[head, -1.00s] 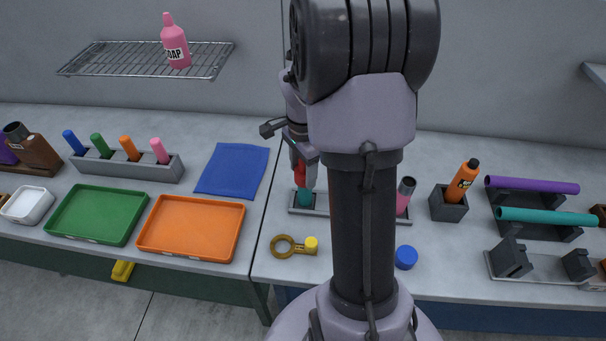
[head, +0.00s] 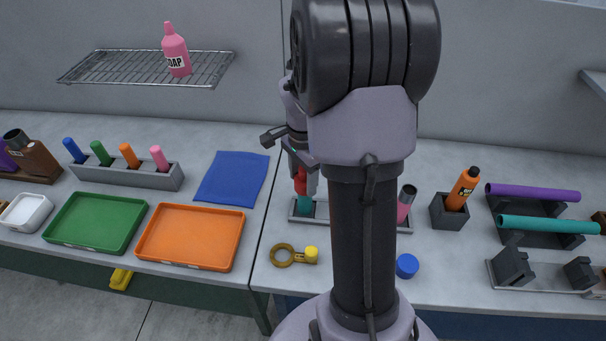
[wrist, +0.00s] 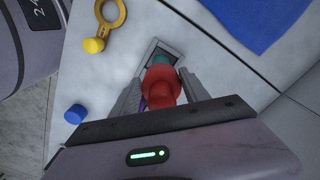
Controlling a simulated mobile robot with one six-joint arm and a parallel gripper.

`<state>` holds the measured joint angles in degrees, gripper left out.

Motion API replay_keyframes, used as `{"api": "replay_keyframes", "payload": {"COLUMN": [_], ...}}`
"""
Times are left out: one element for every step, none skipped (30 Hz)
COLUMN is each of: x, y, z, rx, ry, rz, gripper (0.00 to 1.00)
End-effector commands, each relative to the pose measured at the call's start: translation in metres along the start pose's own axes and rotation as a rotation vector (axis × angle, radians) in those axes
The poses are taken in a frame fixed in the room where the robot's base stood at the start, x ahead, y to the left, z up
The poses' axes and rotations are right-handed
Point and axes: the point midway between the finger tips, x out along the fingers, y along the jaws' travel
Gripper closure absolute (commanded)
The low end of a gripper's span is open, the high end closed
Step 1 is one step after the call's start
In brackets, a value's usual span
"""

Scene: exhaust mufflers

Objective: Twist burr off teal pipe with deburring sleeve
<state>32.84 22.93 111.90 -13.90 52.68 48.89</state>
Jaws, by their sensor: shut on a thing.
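My gripper (head: 301,172) is shut on a red sleeve (head: 300,184), directly above the teal pipe (head: 305,206). The pipe stands upright in a grey rack (head: 323,219) on the right table. In the wrist view the red sleeve (wrist: 161,86) sits between my fingers, with a bit of the teal pipe (wrist: 161,58) showing beyond it. The sleeve appears to sit at the pipe's top; how far it covers the end, and the burr itself, are hidden. A pink pipe with a dark top (head: 405,203) stands in the same rack, partly behind my arm.
A brass ring tool with a yellow end (head: 283,255) and a blue cap (head: 407,265) lie in front of the rack. An orange bottle (head: 462,188) stands in a dark holder to the right. A blue cloth (head: 232,178) and an orange tray (head: 191,237) lie left.

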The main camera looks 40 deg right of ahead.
Motion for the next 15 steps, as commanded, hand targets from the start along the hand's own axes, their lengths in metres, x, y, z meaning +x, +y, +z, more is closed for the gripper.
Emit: {"api": "replay_keyframes", "payload": {"x": [0.000, 0.000, 0.001, 0.001, 0.001, 0.001, 0.001, 0.001, 0.000, -0.001, -0.002, -0.005, -0.007, -0.009, -0.012], "y": [0.000, 0.000, 0.000, 0.000, 0.000, 0.000, 0.000, 0.000, 0.000, 0.000, 0.000, 0.000, 0.000, 0.000, 0.000], "z": [0.000, 0.000, 0.000, 0.000, 0.000, 0.000, 0.000, 0.000, 0.000, 0.000, 0.000, 0.000, 0.000, 0.000, 0.000], "rx": [-0.018, -0.023, -0.024, -0.024, -0.023, -0.023, -0.023, -0.022, -0.022, -0.022, -0.022, -0.021, -0.021, -0.021, -0.021], "ry": [0.000, 0.000, 0.000, 0.000, 0.000, 0.000, 0.000, 0.000, 0.000, 0.000, 0.000, 0.000, 0.001, 0.001, 0.001], "rz": [0.000, 0.000, 0.000, 0.000, 0.000, 0.000, 0.000, 0.000, 0.000, 0.000, -0.001, -0.001, -0.001, -0.001, -0.001], "gripper": [0.95, 0.95, 0.95, 0.95, 0.95, 0.95, 0.95, 0.95, 0.95, 0.95, 0.95, 0.95, 0.95, 0.95, 0.95]}}
